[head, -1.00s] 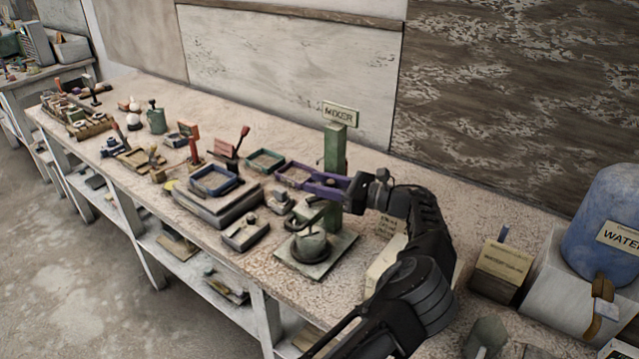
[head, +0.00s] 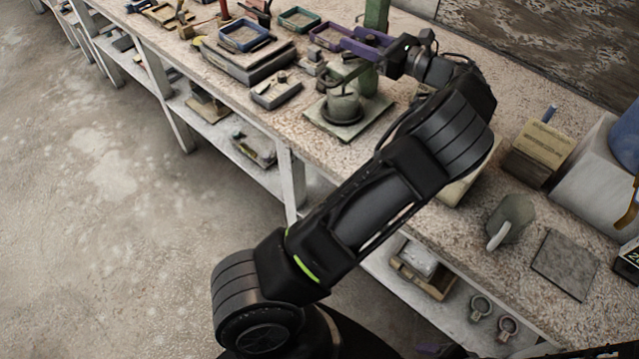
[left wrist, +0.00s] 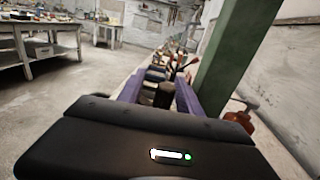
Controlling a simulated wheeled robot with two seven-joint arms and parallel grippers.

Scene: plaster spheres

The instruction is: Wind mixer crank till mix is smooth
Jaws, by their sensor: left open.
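The mixer has a green post (head: 376,16), also large in the left wrist view (left wrist: 236,62). Its round grey-green bowl (head: 342,107) sits on a square base plate (head: 372,116) on the bench. A dark bent crank arm (head: 343,78) shows above the bowl. My left gripper (head: 362,46), with purple fingers, is open beside the post at crank height. In the left wrist view a dark upright knob (left wrist: 163,96) shows between the spread fingers; I cannot tell whether they touch it. The mix inside the bowl cannot be seen.
A blue-rimmed tray (head: 243,37) on a grey block and a small grey box (head: 275,90) stand left of the mixer. A grey jug (head: 511,217), a flat dark slab (head: 565,263) and a labelled box (head: 540,150) stand right. My left arm crosses the bench's front edge.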

